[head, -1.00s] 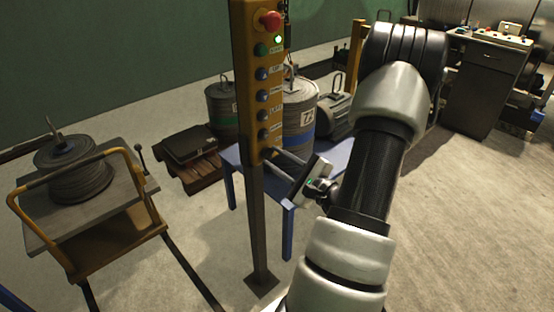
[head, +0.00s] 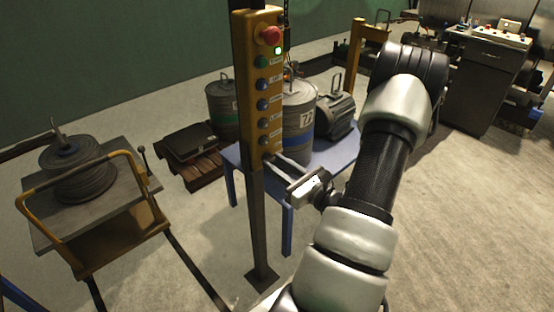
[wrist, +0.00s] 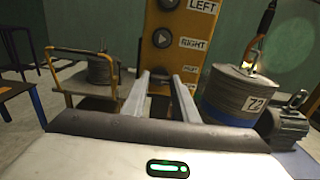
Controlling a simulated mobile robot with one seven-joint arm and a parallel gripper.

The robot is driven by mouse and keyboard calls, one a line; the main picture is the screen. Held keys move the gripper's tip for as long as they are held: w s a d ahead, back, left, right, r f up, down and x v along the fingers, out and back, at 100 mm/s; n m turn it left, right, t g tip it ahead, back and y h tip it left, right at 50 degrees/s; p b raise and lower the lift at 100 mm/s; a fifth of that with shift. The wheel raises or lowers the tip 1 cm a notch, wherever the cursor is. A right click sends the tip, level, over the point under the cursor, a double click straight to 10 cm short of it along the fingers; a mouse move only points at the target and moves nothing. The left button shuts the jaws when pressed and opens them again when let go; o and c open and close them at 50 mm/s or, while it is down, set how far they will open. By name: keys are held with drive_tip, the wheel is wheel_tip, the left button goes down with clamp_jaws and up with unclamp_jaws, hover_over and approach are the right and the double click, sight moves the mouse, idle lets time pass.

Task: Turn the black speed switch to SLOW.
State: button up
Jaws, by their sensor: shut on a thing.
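The yellow control pendant (head: 255,95) stands upright on a dark post. It carries a red mushroom button (head: 270,35), a lit green lamp and a column of labelled push buttons. My gripper (head: 277,160) reaches its lower end from the right. In the wrist view my two fingers (wrist: 161,76) point at the pendant's lowest control, below the RIGHT button (wrist: 162,38). The fingers are shut on the black speed switch (wrist: 160,77), which shows only as a small dark shape between the tips. Its label (wrist: 188,70) is too small to read, so its setting cannot be told.
A blue table (head: 335,160) behind the pendant holds a drum marked 72 (head: 298,105) and a motor (head: 336,115). A cart (head: 110,215) with a cable reel (head: 78,172) stands at left.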

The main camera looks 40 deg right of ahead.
drive_tip(key=shift+m+p, duration=0.9)
drive_tip(key=shift+m, duration=0.6)
drive_tip(key=o, duration=1.1)
drive_tip(key=shift+c, duration=0.2)
drive_tip(key=shift+s, duration=0.1)
drive_tip(key=s+d, duration=0.1)
drive_tip(key=s, duration=1.6)
drive_tip(key=shift+s+d, duration=0.15)
drive_tip(key=shift+d, duration=0.05)
